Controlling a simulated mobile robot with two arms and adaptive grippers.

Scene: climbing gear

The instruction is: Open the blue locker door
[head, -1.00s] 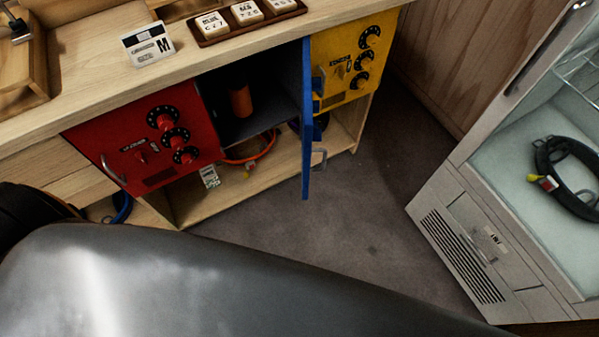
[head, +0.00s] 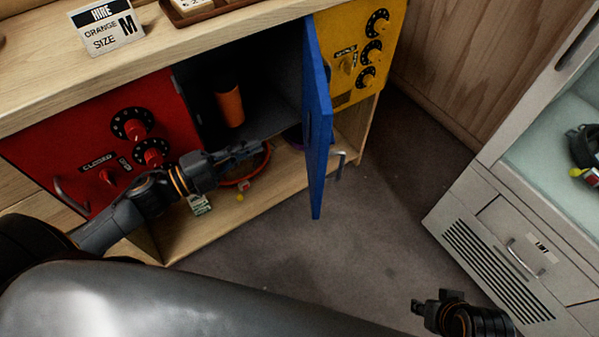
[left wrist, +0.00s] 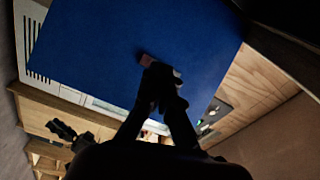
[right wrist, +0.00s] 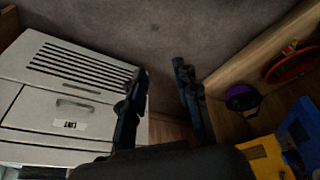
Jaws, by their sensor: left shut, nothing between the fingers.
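The blue locker door (head: 319,130) stands swung out from the cabinet, seen nearly edge-on in the head view. Its metal handle (head: 340,165) is on the right side. My left gripper (head: 258,148) is shut and empty, in front of the open compartment, left of the door. In the left wrist view the blue door panel (left wrist: 110,45) fills much of the picture behind the closed fingertips (left wrist: 160,72); I cannot tell whether they touch it. My right gripper (head: 420,305) is over the floor right of the door. Its fingers are apart and empty in the right wrist view (right wrist: 160,72).
A red locker door (head: 90,130) is closed at left, and a yellow one (head: 360,55) at right. An orange cylinder (head: 229,104) stands in the dark open compartment (head: 200,80). A white cabinet (head: 500,230) stands at right. Grey floor (head: 390,200) lies clear between.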

